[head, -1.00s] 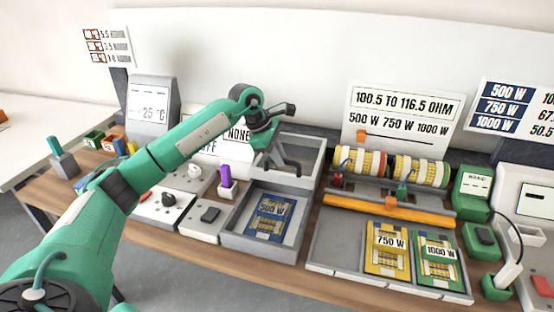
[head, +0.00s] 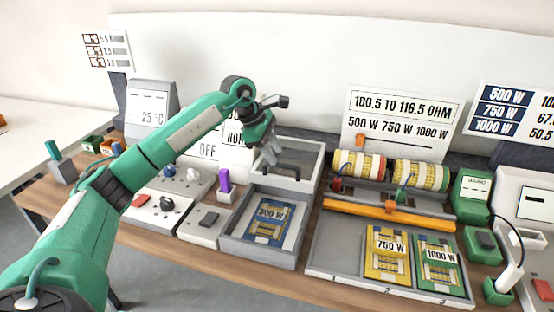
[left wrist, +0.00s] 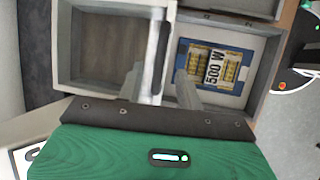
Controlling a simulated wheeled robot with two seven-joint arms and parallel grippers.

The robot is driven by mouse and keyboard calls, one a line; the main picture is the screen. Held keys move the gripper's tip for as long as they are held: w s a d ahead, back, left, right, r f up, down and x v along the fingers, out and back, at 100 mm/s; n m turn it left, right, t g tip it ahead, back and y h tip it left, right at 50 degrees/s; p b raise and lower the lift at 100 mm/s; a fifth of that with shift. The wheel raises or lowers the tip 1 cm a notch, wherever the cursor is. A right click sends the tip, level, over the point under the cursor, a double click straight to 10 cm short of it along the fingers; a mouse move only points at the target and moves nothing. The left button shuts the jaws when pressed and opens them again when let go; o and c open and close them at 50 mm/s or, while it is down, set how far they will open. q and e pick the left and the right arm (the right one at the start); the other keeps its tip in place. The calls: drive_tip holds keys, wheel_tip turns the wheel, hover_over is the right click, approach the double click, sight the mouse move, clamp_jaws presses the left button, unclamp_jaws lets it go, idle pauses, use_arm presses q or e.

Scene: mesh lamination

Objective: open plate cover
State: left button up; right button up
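A grey open-topped box (head: 258,252) stands on the bench, with a blue 500 W plate (head: 268,222) lying in it. The plate also shows in the left wrist view (left wrist: 220,68). Behind it is a grey-framed cover (head: 318,160) with a dark bar handle (head: 283,173) along its near side. The handle also shows in the left wrist view (left wrist: 161,58). My left gripper (head: 270,157) is above the handle, its fingers apart and empty. In the left wrist view, the fingertips (left wrist: 160,80) appear on either side of the handle. My right gripper is out of sight.
Switch boxes and a purple block (head: 224,181) stand left of the box. At right are a tray (head: 337,250) with 750 W and 1000 W plates, an orange bar (head: 350,207) and yellow rolls (head: 420,175). Signs stand behind.

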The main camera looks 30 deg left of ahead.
use_arm(q)
drive_tip(key=v, duration=1)
drive_tip(key=shift+r+b, duration=0.2)
drive_tip(key=shift+b, duration=0.25)
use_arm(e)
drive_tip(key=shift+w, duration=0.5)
use_arm(q)
drive_tip(key=shift+a, duration=0.15)
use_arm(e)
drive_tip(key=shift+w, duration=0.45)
use_arm(q)
drive_tip(key=shift+f, duration=0.1)
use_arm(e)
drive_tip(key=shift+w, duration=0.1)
